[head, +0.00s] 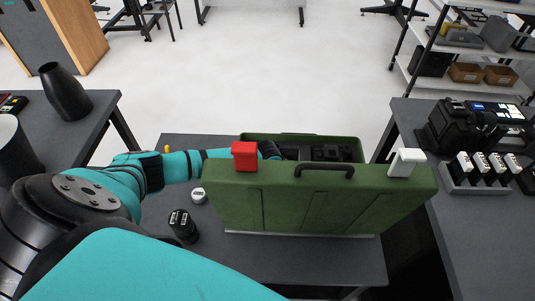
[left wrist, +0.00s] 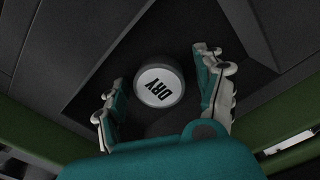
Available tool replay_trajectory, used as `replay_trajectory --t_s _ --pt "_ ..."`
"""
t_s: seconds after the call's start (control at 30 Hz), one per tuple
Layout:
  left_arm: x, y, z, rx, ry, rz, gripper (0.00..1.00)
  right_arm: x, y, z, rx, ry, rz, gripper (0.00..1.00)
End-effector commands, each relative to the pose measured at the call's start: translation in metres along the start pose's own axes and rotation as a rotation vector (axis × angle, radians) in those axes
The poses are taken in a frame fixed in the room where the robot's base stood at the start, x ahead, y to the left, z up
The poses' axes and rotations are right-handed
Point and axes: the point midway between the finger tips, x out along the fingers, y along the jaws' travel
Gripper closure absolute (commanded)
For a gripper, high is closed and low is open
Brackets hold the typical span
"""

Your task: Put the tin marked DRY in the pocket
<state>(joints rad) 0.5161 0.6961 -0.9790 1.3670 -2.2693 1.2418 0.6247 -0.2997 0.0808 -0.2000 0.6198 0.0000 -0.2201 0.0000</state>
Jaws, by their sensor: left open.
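In the left wrist view a round tin (left wrist: 158,88) with a white top marked DRY stands in a dark angular pocket (left wrist: 150,45) of the insert. My left gripper (left wrist: 157,83) is open, with one finger on each side of the tin and visible gaps between. In the head view my left arm reaches behind the raised lid of the green case (head: 320,205). The lid hides the gripper and this tin there. Part of the dark insert (head: 318,152) shows behind the lid. My right gripper is in neither view.
The lid has a black handle (head: 325,170), a red block (head: 244,157) and a white block (head: 407,161). A small white-topped object (head: 199,196) and a black cylinder (head: 182,225) stand left of the case. A side table (head: 480,230) is at right.

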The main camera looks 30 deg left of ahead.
Motion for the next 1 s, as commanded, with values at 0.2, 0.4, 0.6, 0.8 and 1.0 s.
replay_trajectory --t_s 0.2,0.4,0.6,0.8,1.0 --pt "-0.022 0.001 0.001 0.001 -0.004 0.000 0.29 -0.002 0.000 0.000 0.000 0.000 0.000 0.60" --pt "-0.066 0.001 0.001 0.002 -0.005 0.000 0.29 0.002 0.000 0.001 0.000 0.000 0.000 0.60" --pt "-0.103 0.000 0.000 0.002 -0.003 0.000 0.29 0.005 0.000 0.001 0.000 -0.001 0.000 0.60" --pt "-0.121 0.000 0.000 0.000 -0.001 0.000 0.29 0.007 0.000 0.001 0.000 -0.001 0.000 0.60" --pt "-0.124 0.000 0.000 0.000 0.000 0.000 0.29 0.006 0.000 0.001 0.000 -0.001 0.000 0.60"
